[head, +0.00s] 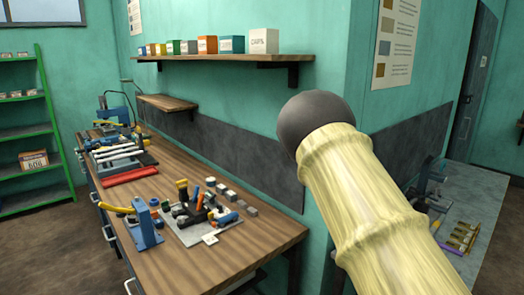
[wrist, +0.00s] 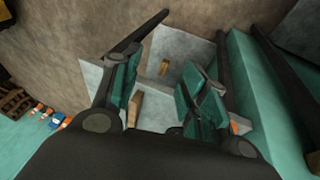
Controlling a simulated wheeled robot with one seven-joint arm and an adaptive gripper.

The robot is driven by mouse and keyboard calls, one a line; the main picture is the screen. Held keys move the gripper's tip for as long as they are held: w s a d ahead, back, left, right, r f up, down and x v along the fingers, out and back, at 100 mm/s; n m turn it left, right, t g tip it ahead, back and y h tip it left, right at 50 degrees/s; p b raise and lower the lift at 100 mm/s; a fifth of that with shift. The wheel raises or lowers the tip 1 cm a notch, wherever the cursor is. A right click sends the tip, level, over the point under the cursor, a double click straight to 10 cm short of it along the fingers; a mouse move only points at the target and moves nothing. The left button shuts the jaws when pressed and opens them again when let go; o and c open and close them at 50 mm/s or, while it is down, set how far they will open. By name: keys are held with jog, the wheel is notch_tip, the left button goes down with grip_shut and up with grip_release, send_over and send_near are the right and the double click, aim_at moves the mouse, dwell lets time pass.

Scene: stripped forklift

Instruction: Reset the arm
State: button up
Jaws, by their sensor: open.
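My gripper (wrist: 158,82) shows in the wrist view, with its dark fingers and teal pads spread apart. It is open and I see nothing held between the pads. Beyond the fingers is a pale grey, box-like surface (wrist: 172,48) with a small brown piece (wrist: 164,68) on or in it. Another brown piece (wrist: 135,108) shows between the fingers; I cannot tell what it is. My gripper does not show in the head view.
In the head view, a wooden workbench (head: 225,262) with tools and a blue stand (head: 146,228) runs along the left. A shelf (head: 225,60) with several coloured boxes hangs above. A green rack (head: 50,105) stands far left. A grey surface (head: 490,190) with parts lies right.

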jog(key=s+f+n+b, duration=0.1)
jog(key=s+f+n, duration=0.2)
jog(key=s+f, duration=1.05)
jog(key=s+a+f+n+y+b, duration=0.1)
jog(key=s+a+f+n, duration=0.1)
jog(key=s, duration=0.7)
jog(key=s+a+f+n+y+b, duration=0.1)
jog(key=s+a+f, duration=0.4)
jog(key=s, duration=0.5)
jog(key=s+a+f+n+y+b, duration=0.1)
jog(key=s+a+f+n+y, duration=0.1)
jog(key=s+a, duration=0.4)
jog(key=s+f+n, duration=0.1)
jog(key=s+f, duration=0.1)
jog(key=s, duration=0.2)
jog(key=shift+n, duration=0.4)
jog(key=shift+a, duration=0.1)
